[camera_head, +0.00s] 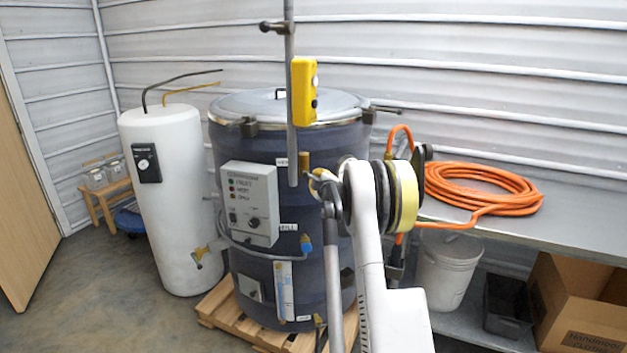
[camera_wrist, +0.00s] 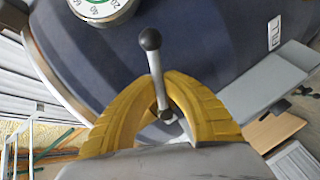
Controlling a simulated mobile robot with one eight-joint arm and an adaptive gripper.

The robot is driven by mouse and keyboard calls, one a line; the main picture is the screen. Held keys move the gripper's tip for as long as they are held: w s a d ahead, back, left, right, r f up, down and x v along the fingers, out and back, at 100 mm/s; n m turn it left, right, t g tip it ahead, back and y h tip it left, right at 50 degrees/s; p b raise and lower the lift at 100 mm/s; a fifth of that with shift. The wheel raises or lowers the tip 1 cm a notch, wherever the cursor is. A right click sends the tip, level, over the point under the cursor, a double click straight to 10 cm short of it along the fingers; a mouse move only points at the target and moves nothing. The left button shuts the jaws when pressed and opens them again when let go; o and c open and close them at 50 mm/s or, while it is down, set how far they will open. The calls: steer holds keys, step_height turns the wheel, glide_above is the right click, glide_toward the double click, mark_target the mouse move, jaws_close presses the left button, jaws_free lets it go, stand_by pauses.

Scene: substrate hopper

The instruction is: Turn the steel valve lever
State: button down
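The steel valve lever (camera_wrist: 156,68) is a thin metal rod with a black ball knob, seen in the wrist view in front of the dark blue hopper jacket. Its foot is a small metal pivot between my fingers. My gripper (camera_wrist: 160,82) has two yellow ribbed fingers that arch in from both sides, and their tips meet at the rod just below the knob. They look shut on it. In the head view the hopper (camera_head: 290,215) is a large dark drum with a steel lid. My arm hides the lever and my fingertips there.
A grey control box (camera_head: 250,203) and a yellow pendant (camera_head: 304,90) are at the hopper's front. A white tank (camera_head: 165,200) stands left. An orange hose (camera_head: 480,188) lies on the steel bench (camera_head: 580,230) at right. A white bucket (camera_head: 447,270) and a cardboard box (camera_head: 580,310) are below.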

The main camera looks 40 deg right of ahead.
steer(key=n, duration=0.1)
steer(key=r+n, duration=0.1)
steer(key=n+p, duration=0.1)
steer(key=n, duration=0.1)
steer(key=shift+s+d+r+g+h, duration=0.1)
steer(key=shift+d+r+g+h, duration=0.1)
steer(key=shift+r+g+h, duration=0.2)
stand_by(0.4)
steer(key=c, duration=1.5)
jaws_free()
steer(key=shift+o, duration=0.2)
steer(key=shift+s, duration=0.1)
steer(key=v, duration=1.2)
steer(key=shift+a, duration=0.15)
